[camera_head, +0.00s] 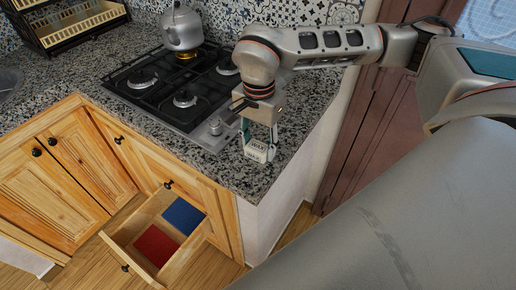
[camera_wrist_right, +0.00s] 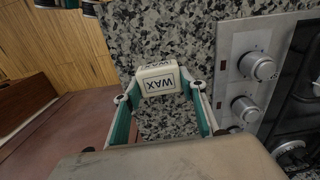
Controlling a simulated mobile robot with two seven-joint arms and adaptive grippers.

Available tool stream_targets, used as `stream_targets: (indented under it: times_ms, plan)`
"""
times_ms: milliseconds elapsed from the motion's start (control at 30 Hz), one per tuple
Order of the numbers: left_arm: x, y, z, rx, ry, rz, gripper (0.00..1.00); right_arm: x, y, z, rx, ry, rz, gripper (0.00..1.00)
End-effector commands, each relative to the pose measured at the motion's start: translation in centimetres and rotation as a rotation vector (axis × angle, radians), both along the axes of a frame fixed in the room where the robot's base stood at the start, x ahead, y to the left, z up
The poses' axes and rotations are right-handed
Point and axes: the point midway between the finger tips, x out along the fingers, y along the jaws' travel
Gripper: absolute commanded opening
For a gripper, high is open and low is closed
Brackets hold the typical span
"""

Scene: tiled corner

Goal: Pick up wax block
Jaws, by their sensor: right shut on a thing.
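The wax block (camera_head: 257,150) is a small cream block marked WAX, at the front right corner of the granite counter. It also shows in the right wrist view (camera_wrist_right: 158,80), upper middle, between the fingertips. My right gripper (camera_head: 258,147) reaches down from above and is shut on the block, one finger on each side. In the right wrist view its teal fingers (camera_wrist_right: 160,96) flank the block. I cannot tell whether the block touches the counter. My left gripper is not in view.
A gas stove (camera_head: 178,92) with a kettle (camera_head: 183,27) lies left of the block. An open drawer (camera_head: 150,243) below holds a red item (camera_head: 156,246) and a blue item (camera_head: 183,215). A tiered rack (camera_head: 75,24) stands at the back left. The counter (camera_head: 228,168) ends near the block.

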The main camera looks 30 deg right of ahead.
Motion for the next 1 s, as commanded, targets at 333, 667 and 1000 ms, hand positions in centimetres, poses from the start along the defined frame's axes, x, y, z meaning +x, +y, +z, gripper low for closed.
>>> stream_targets:
  times_ms: [333, 667, 1000]
  plan:
    - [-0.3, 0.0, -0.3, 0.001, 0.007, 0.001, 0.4, 0.1, 0.0, 1.7, 0.0, -0.004, -0.001, 0.19]
    - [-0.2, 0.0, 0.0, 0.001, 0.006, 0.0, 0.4, 0.2, 0.0, 9.5, 0.0, -0.009, 0.0, 0.19]
    - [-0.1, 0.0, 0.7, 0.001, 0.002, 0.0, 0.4, 0.1, 0.0, 17.5, 0.0, -0.004, -0.001, 0.19]
